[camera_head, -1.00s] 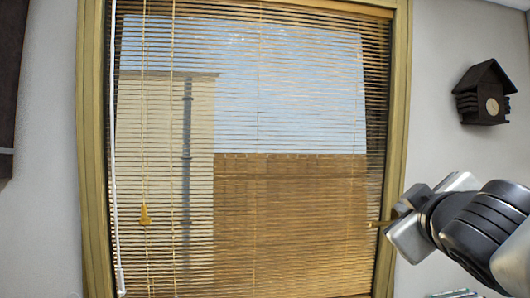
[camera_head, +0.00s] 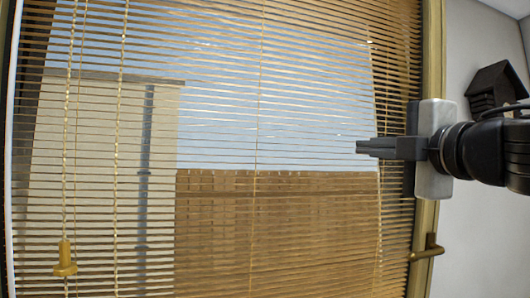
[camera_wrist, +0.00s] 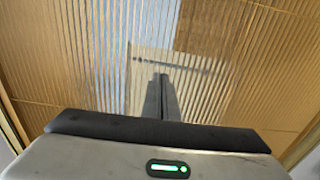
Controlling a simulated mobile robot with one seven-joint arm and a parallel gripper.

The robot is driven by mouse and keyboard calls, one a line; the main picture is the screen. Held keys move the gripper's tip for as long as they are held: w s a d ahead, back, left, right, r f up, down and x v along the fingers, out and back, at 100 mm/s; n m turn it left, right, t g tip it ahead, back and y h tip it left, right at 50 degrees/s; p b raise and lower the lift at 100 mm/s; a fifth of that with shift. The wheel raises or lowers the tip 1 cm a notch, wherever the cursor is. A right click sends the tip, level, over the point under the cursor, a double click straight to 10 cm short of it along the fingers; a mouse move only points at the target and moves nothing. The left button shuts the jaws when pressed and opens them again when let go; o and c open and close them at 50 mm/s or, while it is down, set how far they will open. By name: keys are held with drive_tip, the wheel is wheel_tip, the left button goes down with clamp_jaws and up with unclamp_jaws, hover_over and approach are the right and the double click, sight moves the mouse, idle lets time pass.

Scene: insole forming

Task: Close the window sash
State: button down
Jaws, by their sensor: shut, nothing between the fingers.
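The window (camera_head: 432,215) has a yellow-brown frame and fills most of the head view. A lowered slatted blind (camera_head: 270,215) covers it, so the sash edges are hard to make out and I cannot tell how far the sash stands open. A brass-coloured handle (camera_head: 428,252) sits on the right side of the frame, its lever pointing left. My gripper (camera_head: 360,147) is shut and empty, above and left of the handle, its fingers pointing left in front of the blind. In the wrist view the closed fingers (camera_wrist: 160,78) point toward the slats. The handle is not visible there.
Blind cords hang at the left, one with a yellow tassel (camera_head: 65,258). A dark wooden cuckoo clock (camera_head: 494,88) hangs on the grey wall (camera_head: 470,225) to the right, partly behind my arm. A building and brown fence show through the slats.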

sight(322, 145)
drive_tip(key=x, duration=1.2)
drive_tip(key=shift+w+a+r, duration=0.1)
drive_tip(key=shift+w+a, duration=0.05)
drive_tip(key=shift+w, duration=0.15)
drive_tip(key=shift+w+a+r, duration=0.1)
drive_tip(key=shift+w, duration=0.35)
